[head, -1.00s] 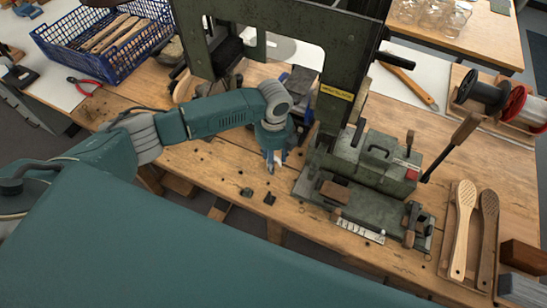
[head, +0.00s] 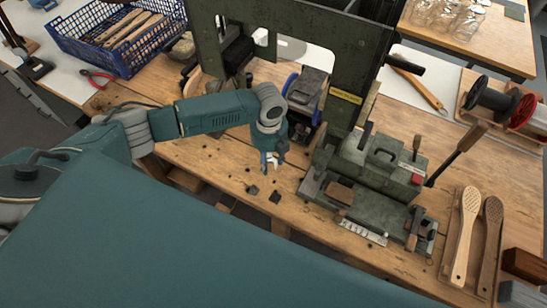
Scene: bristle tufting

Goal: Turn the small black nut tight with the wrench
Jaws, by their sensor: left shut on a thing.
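My left gripper (head: 271,161) points down just above the workbench (head: 190,152), left of the green machine. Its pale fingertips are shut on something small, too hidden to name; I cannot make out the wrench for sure. Two small dark pieces, one (head: 252,190) and another (head: 275,196), lie on the wood below the gripper, apart from it. I cannot tell whether either is the black nut. The green machine (head: 388,165) stands to the right, with a flat bed, a lever and a tall frame. My right gripper is out of view.
A blue crate (head: 125,58) with wooden pieces and red pliers (head: 97,77) are at the upper left. The tall green frame (head: 352,75) blocks room behind the gripper. Two wooden brush bodies (head: 465,235) lie at the right. Wood left of the gripper is mostly clear.

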